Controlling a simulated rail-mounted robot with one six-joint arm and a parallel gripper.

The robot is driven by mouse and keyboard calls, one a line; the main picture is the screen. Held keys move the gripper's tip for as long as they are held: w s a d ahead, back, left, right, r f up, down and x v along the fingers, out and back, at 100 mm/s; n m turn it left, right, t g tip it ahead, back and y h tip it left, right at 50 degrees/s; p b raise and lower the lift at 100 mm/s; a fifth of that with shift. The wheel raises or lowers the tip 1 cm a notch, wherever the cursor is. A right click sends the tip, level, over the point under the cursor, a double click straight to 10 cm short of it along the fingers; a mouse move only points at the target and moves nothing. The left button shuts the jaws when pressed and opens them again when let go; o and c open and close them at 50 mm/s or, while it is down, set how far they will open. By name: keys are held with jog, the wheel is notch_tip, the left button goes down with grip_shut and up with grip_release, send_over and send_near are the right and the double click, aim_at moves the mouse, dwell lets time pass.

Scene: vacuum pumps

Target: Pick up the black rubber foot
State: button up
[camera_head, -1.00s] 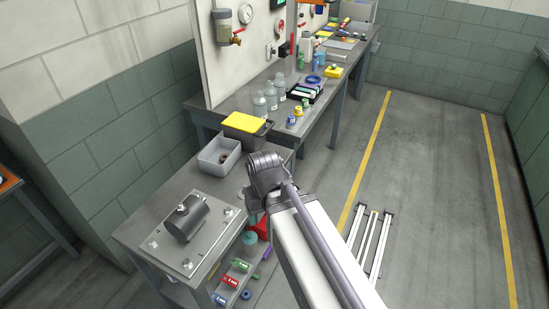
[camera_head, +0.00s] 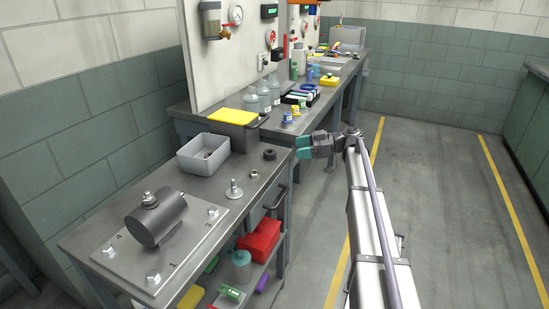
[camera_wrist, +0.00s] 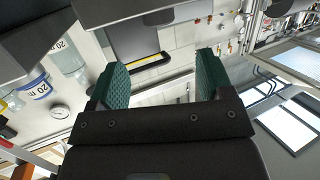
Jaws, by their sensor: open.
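A small black round piece (camera_head: 269,154), which looks like the black rubber foot, sits on the grey bench near its right edge, right of the grey bin. My gripper (camera_head: 302,148) is to the right of it, apart from it and beyond the bench edge. In the wrist view my gripper (camera_wrist: 162,78) has its two teal fingers spread with nothing held between them. I cannot make out the rubber foot in the wrist view.
A metal stud foot (camera_head: 234,191) and a small nut (camera_head: 254,173) lie near. A dark cylinder on a plate (camera_head: 157,219) is at front left. Bottles (camera_head: 264,95) stand behind.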

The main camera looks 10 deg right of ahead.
send_near(267, 152)
jog(key=x, duration=0.1)
jog(key=b+x, duration=0.1)
jog(key=shift+w+a+f, duration=0.2)
jog(key=shift+a+f, duration=0.05)
jog(key=shift+f, duration=0.05)
jog(key=shift+b+x, duration=0.35)
jog(key=shift+x, duration=2.45)
jog(key=shift+w+r, duration=0.1)
jog(key=shift+r, duration=0.05)
jog(key=c, duration=1)
notch_tip(267, 152, up, 18)
jog(key=p, duration=1.8)
